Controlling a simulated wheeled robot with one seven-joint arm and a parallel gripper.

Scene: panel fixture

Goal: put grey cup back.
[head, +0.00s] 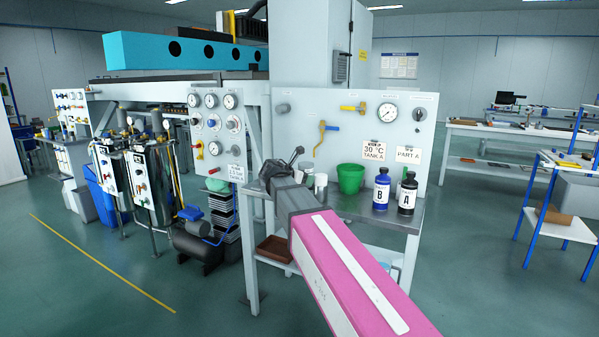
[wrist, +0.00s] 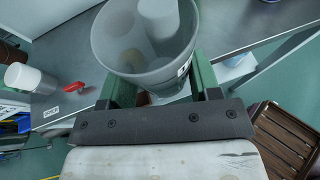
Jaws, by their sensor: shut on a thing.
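The grey cup (wrist: 150,80) fills the top middle of the wrist view, with its wide rim towards the camera and a small label on its right side. My gripper (wrist: 158,92) has its green fingers on either side of the cup and is shut on it. A pale cylinder shows within the cup's outline; I cannot tell whether it is inside or seen through the wall. In the head view my gripper (head: 278,172) is at the left end of the steel bench (head: 385,213). The grey cup cannot be made out clearly there.
A white cup (head: 321,185) stands on the bench near my gripper. A green container (head: 350,178), a blue bottle B (head: 381,192) and a dark bottle A (head: 407,197) stand further right. The gauge panel rises behind. A red handle (wrist: 78,88) shows at left in the wrist view.

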